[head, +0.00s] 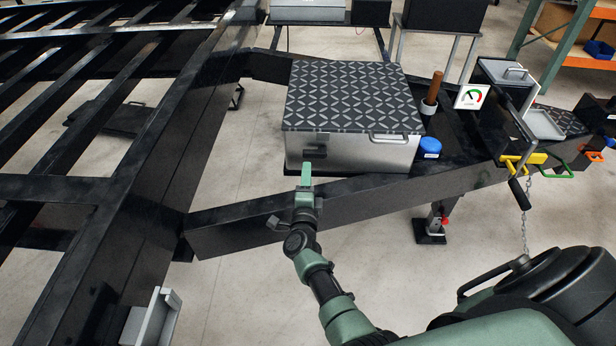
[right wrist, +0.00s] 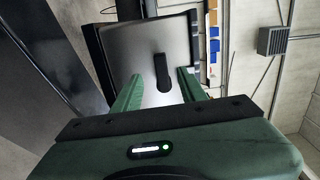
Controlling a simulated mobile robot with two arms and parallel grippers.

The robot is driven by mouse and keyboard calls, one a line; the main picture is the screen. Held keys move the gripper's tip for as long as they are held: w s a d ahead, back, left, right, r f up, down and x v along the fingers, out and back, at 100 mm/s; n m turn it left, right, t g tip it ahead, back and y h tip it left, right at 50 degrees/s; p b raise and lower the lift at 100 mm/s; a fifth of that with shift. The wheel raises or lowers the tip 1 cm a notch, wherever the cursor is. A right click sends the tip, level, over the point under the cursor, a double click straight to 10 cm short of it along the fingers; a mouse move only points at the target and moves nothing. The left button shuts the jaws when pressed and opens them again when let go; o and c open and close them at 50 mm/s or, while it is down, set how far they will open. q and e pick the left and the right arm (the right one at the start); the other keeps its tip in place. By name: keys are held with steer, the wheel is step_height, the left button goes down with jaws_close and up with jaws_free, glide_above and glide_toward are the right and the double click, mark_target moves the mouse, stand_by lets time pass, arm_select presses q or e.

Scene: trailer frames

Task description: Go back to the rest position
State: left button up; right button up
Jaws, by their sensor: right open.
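My right gripper (head: 306,172) is in front of the metal box (head: 345,152) on the trailer frame, near the black latch on the box's front face. In the right wrist view my right gripper (right wrist: 158,88) has its two green fingers apart, with nothing between them. The box's silver face (right wrist: 135,62) and black latch (right wrist: 161,72) show beyond the fingers. The box has a dark patterned lid (head: 350,95), which is shut. I cannot tell from these views whether a finger touches the box. My left gripper is not in view.
The black trailer frame (head: 240,222) runs below and left of the box. A blue cap (head: 430,146), a brown-handled post (head: 433,90) and a gauge sign (head: 470,97) stand right of it. A chain (head: 525,225) hangs at the right. Bare floor (head: 250,300) shows in front.

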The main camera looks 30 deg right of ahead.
steer(key=s+a+f+n+g+y, duration=0.1)
steer(key=s+a+n+g+y, duration=0.3)
steer(key=s+a+n+y, duration=1.2)
steer(key=s+d+n+g+h, duration=0.3)
steer(key=s+n+g, duration=0.15)
steer(key=s, duration=0.55)
steer(key=s+d+n+g+h, duration=0.2)
steer(key=s+n+g+h, duration=0.15)
steer(key=s+n, duration=0.45)
steer(key=s+f+m+g, duration=0.1)
steer(key=s+f, duration=0.1)
steer(key=f, duration=1.1)
steer(key=s+f+m, duration=0.1)
steer(key=s+f, duration=0.1)
steer(key=f, duration=1.1)
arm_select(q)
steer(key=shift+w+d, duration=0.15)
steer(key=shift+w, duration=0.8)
arm_select(e)
steer(key=s+d+f+g, duration=0.1)
steer(key=s+d+f, duration=0.2)
steer(key=s+f, duration=1.2)
steer(key=shift+s+f, duration=0.4)
steer(key=shift+s, duration=0.25)
